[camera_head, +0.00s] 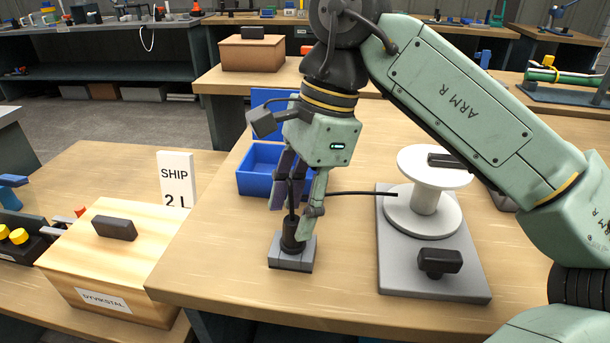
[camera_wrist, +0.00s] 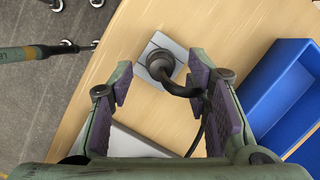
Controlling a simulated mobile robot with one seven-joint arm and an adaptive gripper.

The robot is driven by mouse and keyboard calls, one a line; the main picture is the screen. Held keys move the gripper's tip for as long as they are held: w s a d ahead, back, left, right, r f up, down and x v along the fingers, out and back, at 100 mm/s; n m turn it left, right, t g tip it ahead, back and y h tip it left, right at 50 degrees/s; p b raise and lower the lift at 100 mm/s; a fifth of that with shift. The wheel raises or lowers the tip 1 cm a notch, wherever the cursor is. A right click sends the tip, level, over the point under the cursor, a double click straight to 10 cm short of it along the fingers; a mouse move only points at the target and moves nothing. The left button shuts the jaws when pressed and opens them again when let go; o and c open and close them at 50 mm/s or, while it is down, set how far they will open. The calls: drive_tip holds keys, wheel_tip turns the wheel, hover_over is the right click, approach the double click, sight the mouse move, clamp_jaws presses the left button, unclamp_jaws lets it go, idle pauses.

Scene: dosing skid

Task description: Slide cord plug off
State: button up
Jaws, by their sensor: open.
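The black cord plug (camera_head: 291,234) stands upright on a small grey block (camera_head: 291,262) near the table's front edge. In the wrist view the plug (camera_wrist: 158,66) is round and sits on the block (camera_wrist: 168,43). Its black cord (camera_head: 345,193) runs from the plug's top to a white spool (camera_head: 425,200). My gripper (camera_head: 297,205) is open above the plug, with its fingers pointing down. In the wrist view the plug lies ahead between the purple pads, and the cord bends over to the right finger; whether it touches that pad I cannot tell.
A blue bin (camera_head: 262,168) stands behind my gripper. The spool stands on a grey plate (camera_head: 390,270) with a black knob (camera_head: 440,262). A wooden box (camera_head: 112,265) and a SHIP sign (camera_head: 176,178) are at left. Bare tabletop lies in front of the block.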

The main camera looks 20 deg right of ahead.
sight(293, 238)
drive_tip(key=shift+x, duration=1.3)
drive_tip(key=shift+c, duration=0.3)
clamp_jaws()
